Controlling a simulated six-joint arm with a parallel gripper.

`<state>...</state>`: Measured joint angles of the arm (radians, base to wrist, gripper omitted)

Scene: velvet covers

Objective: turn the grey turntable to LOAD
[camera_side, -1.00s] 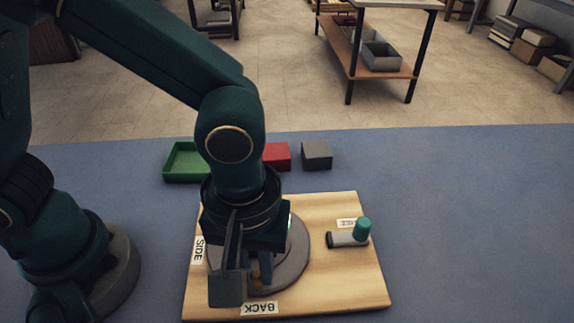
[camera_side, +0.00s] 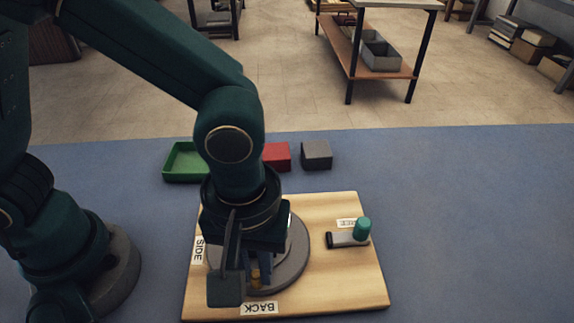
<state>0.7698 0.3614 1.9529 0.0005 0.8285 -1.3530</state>
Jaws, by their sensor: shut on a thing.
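The grey turntable (camera_side: 296,253) is a round disc on a pale wooden board (camera_side: 345,290). My arm covers much of its left and middle. My gripper (camera_side: 256,277) points down over the disc's front part, near the BACK label (camera_side: 259,308). It is shut on a small yellow-orange piece (camera_side: 255,283) of the turntable, mostly hidden between the fingers. A SIDE label (camera_side: 198,250) is at the board's left edge. A third label (camera_side: 347,223) at the right is partly hidden and I cannot read it whole. No LOAD label is visible.
A teal knob (camera_side: 362,229) on a grey-and-black slider (camera_side: 341,240) stands on the board's right side. The blue table is clear at the right.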

